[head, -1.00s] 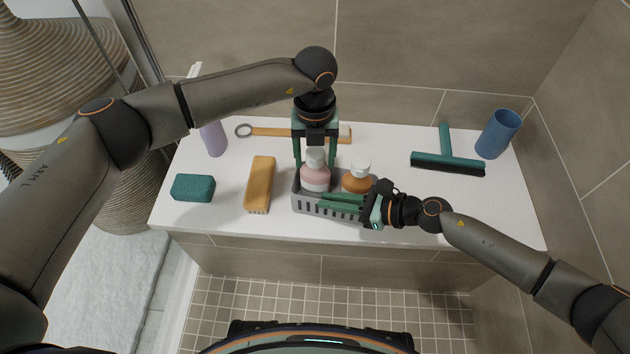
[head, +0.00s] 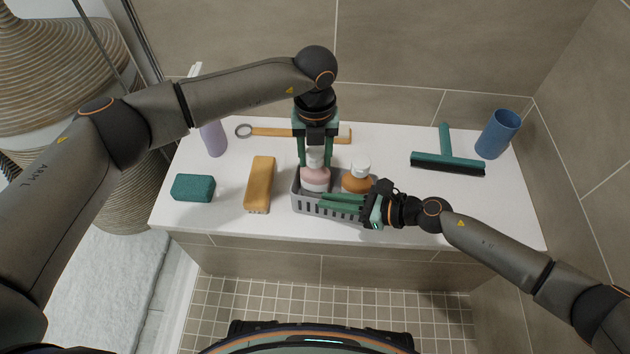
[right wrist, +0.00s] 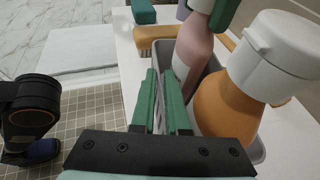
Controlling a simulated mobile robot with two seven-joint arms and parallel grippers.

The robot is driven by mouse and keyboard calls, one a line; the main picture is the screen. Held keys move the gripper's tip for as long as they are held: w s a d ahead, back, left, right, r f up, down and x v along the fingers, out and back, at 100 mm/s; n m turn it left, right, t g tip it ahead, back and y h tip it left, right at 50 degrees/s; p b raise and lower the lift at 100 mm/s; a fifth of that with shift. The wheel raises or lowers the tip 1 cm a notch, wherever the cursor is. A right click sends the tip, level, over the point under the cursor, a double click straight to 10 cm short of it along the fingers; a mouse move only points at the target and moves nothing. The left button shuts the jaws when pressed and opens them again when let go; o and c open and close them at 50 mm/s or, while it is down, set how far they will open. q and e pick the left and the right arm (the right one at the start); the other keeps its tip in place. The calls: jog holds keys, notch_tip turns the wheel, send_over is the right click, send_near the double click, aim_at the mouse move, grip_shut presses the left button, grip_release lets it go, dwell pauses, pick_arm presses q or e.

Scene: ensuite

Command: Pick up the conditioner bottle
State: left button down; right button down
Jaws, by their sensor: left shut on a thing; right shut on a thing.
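A pink bottle (head: 315,181) with a white top stands upright in a grey slotted basket (head: 309,207) on the white bench. No label is readable, so I cannot tell which bottle is the conditioner. My left gripper (head: 315,158) comes from above and is shut on the pink bottle's top, partly hiding it. An orange bottle (head: 356,184) with a white top stands just right of it. My right gripper (head: 343,201) is shut on the basket's near wall. The right wrist view shows its green fingers (right wrist: 162,95) at the rim, with the pink bottle (right wrist: 192,55) and orange bottle (right wrist: 226,107) beyond.
A wooden brush (head: 260,184) and a green sponge (head: 193,187) lie left of the basket. A purple bottle (head: 214,138) and a long-handled brush (head: 275,131) are behind. A squeegee (head: 447,160) and a blue cup (head: 498,134) are at the right.

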pick_arm(q)
jog(key=shift+f, duration=0.15)
pick_arm(e)
jog(key=shift+s+d+f, duration=0.15)
jog(key=shift+s+f, duration=0.05)
jog(key=shift+f, duration=0.25)
pick_arm(q)
notch_tip(320, 180, up, 10)
jog(key=shift+r, duration=0.1)
pick_arm(e)
jog(key=c, duration=1.2)
grip_release()
jog(key=o, duration=0.4)
jog(key=shift+w+r, duration=0.15)
jog(key=shift+r, duration=0.05)
jog(key=shift+c, duration=0.2)
jog(key=shift+r, duration=0.15)
